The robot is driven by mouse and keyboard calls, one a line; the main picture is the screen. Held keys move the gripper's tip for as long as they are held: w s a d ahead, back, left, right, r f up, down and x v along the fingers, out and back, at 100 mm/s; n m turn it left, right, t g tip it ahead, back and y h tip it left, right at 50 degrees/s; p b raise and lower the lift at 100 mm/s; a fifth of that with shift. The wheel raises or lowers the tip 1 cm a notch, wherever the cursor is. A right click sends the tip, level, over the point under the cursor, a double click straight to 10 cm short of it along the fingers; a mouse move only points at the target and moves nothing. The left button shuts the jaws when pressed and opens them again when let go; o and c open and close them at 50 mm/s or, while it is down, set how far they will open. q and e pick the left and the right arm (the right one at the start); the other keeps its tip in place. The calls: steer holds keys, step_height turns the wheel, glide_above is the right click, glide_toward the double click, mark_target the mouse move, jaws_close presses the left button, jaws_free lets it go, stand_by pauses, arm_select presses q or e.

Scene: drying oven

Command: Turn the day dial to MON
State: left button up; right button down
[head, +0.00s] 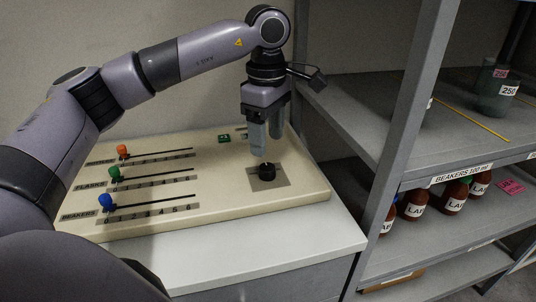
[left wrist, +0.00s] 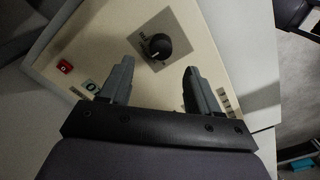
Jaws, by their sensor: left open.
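The day dial is a black round knob (head: 267,170) on a grey square plate (head: 282,180) at the right end of the cream panel. In the left wrist view the knob (left wrist: 157,47) shows a pale pointer mark. Markings around it are too small to read. My left gripper (head: 260,146) points down just above and behind the knob in the head view. In the left wrist view its two fingers (left wrist: 158,80) are apart and empty, with the knob beyond their tips. They do not appear to touch it. My right gripper is not in view.
The cream panel (head: 225,210) carries orange (head: 122,151), green (head: 115,172) and blue (head: 105,202) slider knobs on the left. A green button (head: 225,138) sits at the back. A grey shelf unit (head: 388,150) with labelled bottles (head: 415,205) stands right of the panel.

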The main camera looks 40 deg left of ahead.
mark_target(267, 166)
arm_select(q)
step_height(267, 166, down, 7)
steer(key=shift+s, duration=0.15)
steer(key=shift+c, duration=0.3)
steer(key=c, duration=1)
